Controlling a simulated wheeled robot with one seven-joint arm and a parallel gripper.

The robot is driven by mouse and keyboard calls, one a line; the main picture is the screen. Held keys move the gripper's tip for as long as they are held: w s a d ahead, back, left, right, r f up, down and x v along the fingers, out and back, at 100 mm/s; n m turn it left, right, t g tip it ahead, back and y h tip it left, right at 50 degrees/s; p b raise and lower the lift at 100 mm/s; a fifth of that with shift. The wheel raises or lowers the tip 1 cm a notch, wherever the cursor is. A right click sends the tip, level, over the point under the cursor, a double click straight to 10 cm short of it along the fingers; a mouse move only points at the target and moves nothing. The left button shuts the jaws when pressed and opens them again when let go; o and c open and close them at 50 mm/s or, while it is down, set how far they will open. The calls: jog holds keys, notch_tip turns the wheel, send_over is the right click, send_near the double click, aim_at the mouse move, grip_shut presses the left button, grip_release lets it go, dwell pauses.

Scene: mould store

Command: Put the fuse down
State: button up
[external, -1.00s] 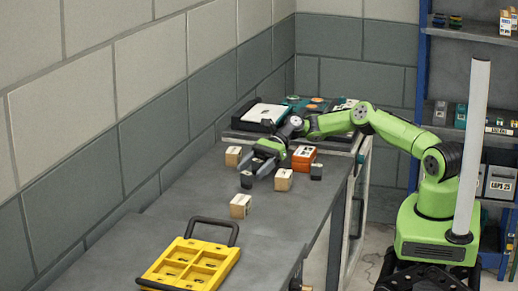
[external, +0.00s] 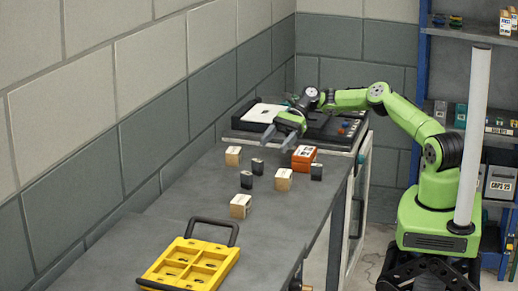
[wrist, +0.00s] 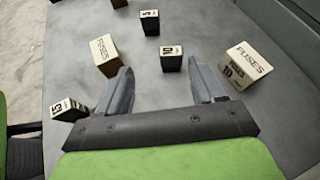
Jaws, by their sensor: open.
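A dark fuse marked 10 (wrist: 171,58) stands upright on the grey bench, and the external view shows it too (external: 257,166). My gripper (external: 279,138) is open and empty, raised behind and above this fuse. In the wrist view the fuse appears beyond the gap between my fingertips (wrist: 161,68), apart from both. A second dark fuse marked 5 (wrist: 149,22) stands farther along the bench (external: 246,180).
A cream box marked FUSES 10 (wrist: 248,63) stands beside the 10 fuse. Another FUSES box (wrist: 104,55) stands on the other side, and a third box (external: 240,206) nearer the front. An orange box (external: 304,156) and a yellow tray (external: 165,262) are also there. Bare bench lies between.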

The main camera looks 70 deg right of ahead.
jog(key=s+a+r+n+g+h, duration=0.3)
jog(key=s+a+r+n+h, duration=0.6)
jog(key=s+a+n, duration=0.4)
jog(key=s+d+r+n+t+h, duration=0.1)
jog(key=s+n, duration=0.3)
jog(key=s, duration=0.8)
jog(key=s+d+r+n+t+h, duration=0.2)
jog(key=s+d+r+n+t, duration=0.1)
jog(key=s, duration=0.8)
jog(key=shift+s+d+n, duration=0.25)
jog(key=shift+s+n, duration=0.15)
notch_tip(320, 180, up, 4)
jog(key=p, duration=0.4)
jog(key=shift+r, duration=0.2)
